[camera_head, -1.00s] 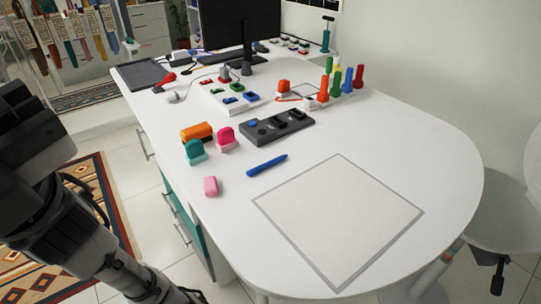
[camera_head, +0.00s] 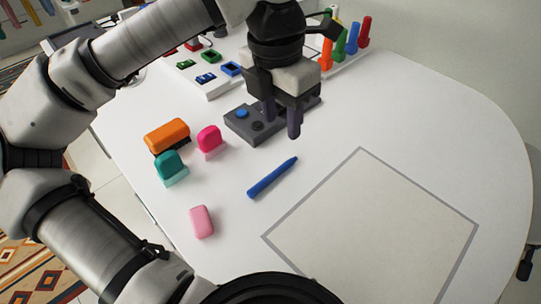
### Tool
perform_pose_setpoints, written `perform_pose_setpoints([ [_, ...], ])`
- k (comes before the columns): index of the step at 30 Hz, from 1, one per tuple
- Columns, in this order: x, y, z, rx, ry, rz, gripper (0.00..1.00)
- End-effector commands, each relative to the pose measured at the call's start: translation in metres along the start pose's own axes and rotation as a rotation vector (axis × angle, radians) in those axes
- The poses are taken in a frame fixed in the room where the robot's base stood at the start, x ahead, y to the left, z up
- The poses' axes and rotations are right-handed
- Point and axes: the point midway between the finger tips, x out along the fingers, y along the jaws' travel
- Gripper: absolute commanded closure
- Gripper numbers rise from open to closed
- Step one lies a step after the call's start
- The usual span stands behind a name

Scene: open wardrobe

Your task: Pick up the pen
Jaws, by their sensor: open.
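A blue pen (camera_head: 272,177) lies on the white table, slanting from lower left to upper right. It is between the pink eraser and the grey-outlined square. My gripper (camera_head: 282,125) points down above the table, just beyond the pen's upper right end in the picture. Its dark fingers are apart with nothing seen between them. The gripper and the pen do not appear to touch. The gripper hides part of the grey control box behind it.
The grey control box (camera_head: 243,125) stands close behind my gripper. An orange block (camera_head: 167,135), a magenta block (camera_head: 210,139), a teal block (camera_head: 171,165) and a pink eraser (camera_head: 202,221) lie left of the pen. The grey-outlined square (camera_head: 375,230) at right is bare.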

Motion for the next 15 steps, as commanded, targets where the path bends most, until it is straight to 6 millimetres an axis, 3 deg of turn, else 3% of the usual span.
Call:
perform_pose_setpoints([
  [5,0.012,0.014,-0.01,-0.042,0.07,0.047,0.59],
  [15,0.074,0.015,-0.014,-0.041,0.067,0.043,0.59],
])
